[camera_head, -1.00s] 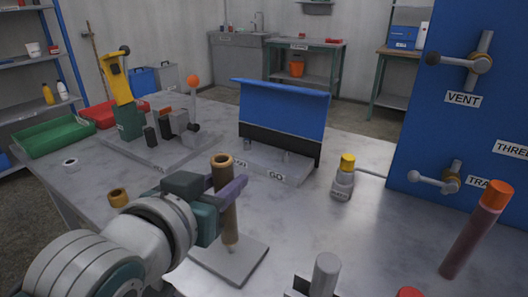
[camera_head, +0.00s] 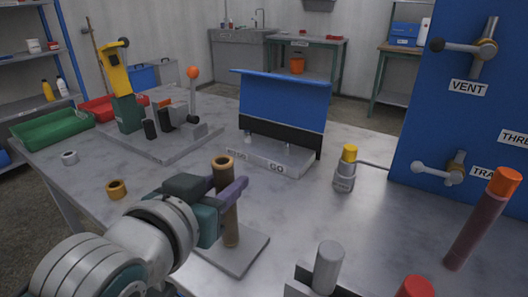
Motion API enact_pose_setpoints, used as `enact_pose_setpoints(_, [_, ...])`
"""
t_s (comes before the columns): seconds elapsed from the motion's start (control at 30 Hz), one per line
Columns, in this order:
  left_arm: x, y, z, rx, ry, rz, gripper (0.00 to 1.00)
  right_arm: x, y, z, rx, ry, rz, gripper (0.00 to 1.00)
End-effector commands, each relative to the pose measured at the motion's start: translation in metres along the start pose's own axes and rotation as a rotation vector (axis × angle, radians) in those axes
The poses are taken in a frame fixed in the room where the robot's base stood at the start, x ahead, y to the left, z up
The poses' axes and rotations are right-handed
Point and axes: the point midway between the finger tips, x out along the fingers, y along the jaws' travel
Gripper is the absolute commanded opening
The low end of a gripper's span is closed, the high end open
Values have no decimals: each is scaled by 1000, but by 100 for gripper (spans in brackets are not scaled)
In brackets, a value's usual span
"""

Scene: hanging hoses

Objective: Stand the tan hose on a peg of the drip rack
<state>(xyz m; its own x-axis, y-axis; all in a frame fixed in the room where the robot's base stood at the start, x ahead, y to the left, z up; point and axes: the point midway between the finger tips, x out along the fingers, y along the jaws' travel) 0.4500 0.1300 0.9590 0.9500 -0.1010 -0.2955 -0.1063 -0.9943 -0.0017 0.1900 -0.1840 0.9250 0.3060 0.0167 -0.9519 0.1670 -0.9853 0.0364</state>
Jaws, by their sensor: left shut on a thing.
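The tan hose (camera_head: 231,222) is a brown tube with a lighter ring at its open top. It stands about upright over a flat grey plate (camera_head: 246,257), which looks like the base of the drip rack. My left gripper (camera_head: 230,193) is shut around the upper part of the hose, below its top ring. The lower end of the hose meets the middle of the plate in the picture. No bare peg shows there, and I cannot tell whether one is inside the hose. My right gripper is not in view.
A blue panel on a base (camera_head: 282,103) stands behind the hose. A yellow-capped bottle (camera_head: 345,170) is to its right. A dark red tube with an orange top (camera_head: 483,220) and a grey cylinder (camera_head: 327,266) stand at the front right. Two small rings lie at left.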

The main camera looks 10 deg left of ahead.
Motion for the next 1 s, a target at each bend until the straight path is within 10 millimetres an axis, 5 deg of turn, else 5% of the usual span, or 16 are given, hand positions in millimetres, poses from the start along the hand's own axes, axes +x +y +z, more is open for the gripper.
enact_pose_setpoints(0.23, [2,0,7,0,1,0,0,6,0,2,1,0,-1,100])
enact_pose_setpoints(0.27, [2,0,6,0,1,0,38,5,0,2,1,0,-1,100])
enact_pose_setpoints(0.57, [2,0,6,0,0,0,71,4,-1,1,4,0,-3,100])
enact_pose_setpoints(0.87, [-1,0,6,0,-1,0,72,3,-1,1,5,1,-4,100])
enact_pose_setpoints(1.0, [-17,0,6,-1,-3,0,72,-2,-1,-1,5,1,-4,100])
